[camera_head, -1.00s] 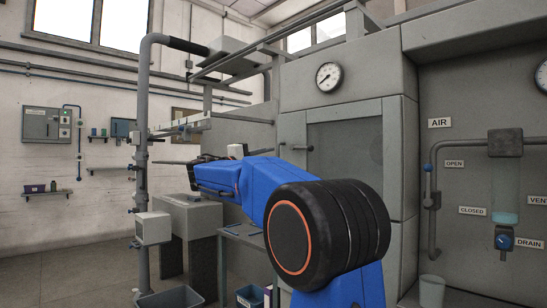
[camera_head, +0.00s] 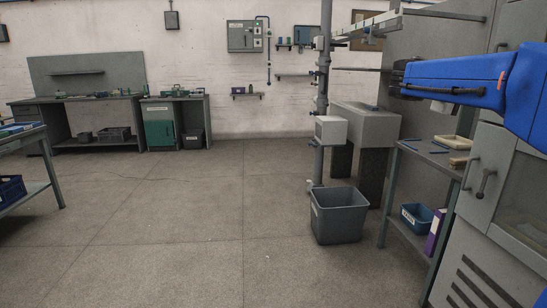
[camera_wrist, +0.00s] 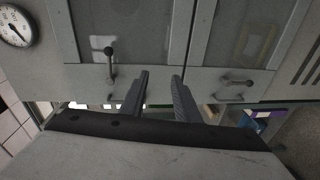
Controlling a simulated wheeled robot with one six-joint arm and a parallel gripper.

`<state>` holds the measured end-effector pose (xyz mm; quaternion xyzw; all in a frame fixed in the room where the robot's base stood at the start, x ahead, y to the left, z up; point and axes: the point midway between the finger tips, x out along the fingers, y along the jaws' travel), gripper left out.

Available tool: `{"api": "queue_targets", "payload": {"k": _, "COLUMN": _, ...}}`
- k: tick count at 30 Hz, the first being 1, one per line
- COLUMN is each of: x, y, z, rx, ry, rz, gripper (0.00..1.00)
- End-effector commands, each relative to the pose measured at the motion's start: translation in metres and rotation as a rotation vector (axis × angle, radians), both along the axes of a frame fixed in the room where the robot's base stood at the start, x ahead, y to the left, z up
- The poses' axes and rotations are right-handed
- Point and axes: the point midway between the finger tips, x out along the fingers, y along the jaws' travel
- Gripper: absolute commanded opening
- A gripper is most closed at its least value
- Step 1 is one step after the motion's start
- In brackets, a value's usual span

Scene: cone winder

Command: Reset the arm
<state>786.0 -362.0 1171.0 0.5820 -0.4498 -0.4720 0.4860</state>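My blue arm (camera_head: 455,80) enters the head view at the upper right and reaches left. My gripper shows at its dark end (camera_head: 398,80), too small there to read. In the wrist view, my gripper (camera_wrist: 161,75) has two dark fingers standing apart with a clear gap. Nothing is between them. Beyond the fingers are grey cabinet doors with a left handle (camera_wrist: 110,62) and a right handle (camera_wrist: 234,83). The fingers appear apart from both handles.
A grey bin (camera_head: 340,218) stands on the floor beside a vertical pipe (camera_head: 321,100). A side table (camera_head: 425,160) holds small trays, with a blue bin (camera_head: 416,217) below. A workbench (camera_head: 95,98) stands at the back left. The middle floor is clear.

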Motion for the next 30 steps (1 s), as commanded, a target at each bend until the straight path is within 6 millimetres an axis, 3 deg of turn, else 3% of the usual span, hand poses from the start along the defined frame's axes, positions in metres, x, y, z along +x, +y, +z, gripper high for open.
{"api": "queue_targets", "payload": {"k": 1, "x": -0.016, "y": 0.008, "z": -0.019, "rx": 0.065, "ry": 0.001, "rz": 0.019, "gripper": 0.29}}
{"api": "queue_targets", "payload": {"k": 8, "x": -0.079, "y": 0.052, "z": -0.117, "rx": 0.375, "ry": 0.003, "rz": 0.099, "gripper": 0.29}}
{"api": "queue_targets", "payload": {"k": 18, "x": -0.175, "y": 0.146, "z": -0.255, "rx": 0.826, "ry": -0.034, "rz": 0.193, "gripper": 0.29}}
{"api": "queue_targets", "payload": {"k": 24, "x": -0.23, "y": 0.209, "z": -0.328, "rx": 1.087, "ry": -0.077, "rz": 0.23, "gripper": 0.29}}
{"api": "queue_targets", "payload": {"k": 30, "x": -0.274, "y": 0.263, "z": -0.382, "rx": 1.306, "ry": -0.132, "rz": 0.245, "gripper": 0.29}}
